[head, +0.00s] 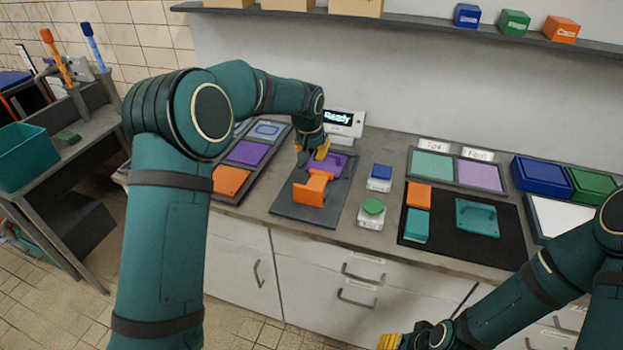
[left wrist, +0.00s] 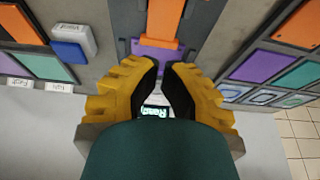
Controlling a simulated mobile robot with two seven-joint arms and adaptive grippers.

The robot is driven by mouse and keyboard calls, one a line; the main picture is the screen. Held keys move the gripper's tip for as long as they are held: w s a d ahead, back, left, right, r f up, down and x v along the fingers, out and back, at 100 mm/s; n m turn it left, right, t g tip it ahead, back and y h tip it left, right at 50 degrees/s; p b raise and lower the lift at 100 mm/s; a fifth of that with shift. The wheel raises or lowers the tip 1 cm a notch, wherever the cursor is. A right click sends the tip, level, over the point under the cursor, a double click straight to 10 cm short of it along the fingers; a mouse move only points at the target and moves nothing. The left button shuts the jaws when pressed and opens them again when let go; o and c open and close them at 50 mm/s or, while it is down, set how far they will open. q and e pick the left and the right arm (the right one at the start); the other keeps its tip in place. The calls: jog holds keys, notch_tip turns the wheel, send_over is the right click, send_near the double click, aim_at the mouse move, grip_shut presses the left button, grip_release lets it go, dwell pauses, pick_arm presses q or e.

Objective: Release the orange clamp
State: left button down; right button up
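The orange clamp (head: 314,188) stands on a dark base plate (head: 290,206) on the counter, with a purple part (head: 342,163) behind it. My left gripper (head: 313,156) is just behind and above the clamp's far end, pointing down. In the left wrist view, its yellow fingers (left wrist: 161,66) are a small gap apart with nothing seen between them. The clamp's orange bar (left wrist: 162,22) lies just beyond the fingertips there; contact cannot be told. My right gripper (head: 390,342) is cut off at the bottom edge of the head view, in front of the drawers.
A display (head: 343,121) reading "Ready" stands behind the clamp. Blue (head: 381,172) and green (head: 373,206) buttons are to its right. A tray of coloured plates (head: 249,152) is to its left.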

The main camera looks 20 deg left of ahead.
pick_arm(q)
jog(key=b, duration=0.1)
send_over(317, 186)
notch_tip(317, 186, down, 10)
jog(key=shift+s+r, duration=0.1)
jog(key=shift+r, duration=0.1)
jog(key=shift+s+a, duration=0.15)
jog(key=shift+s, duration=1.85)
pick_arm(e)
jog(key=shift+s+f, duration=0.2)
jog(key=shift+f, duration=0.45)
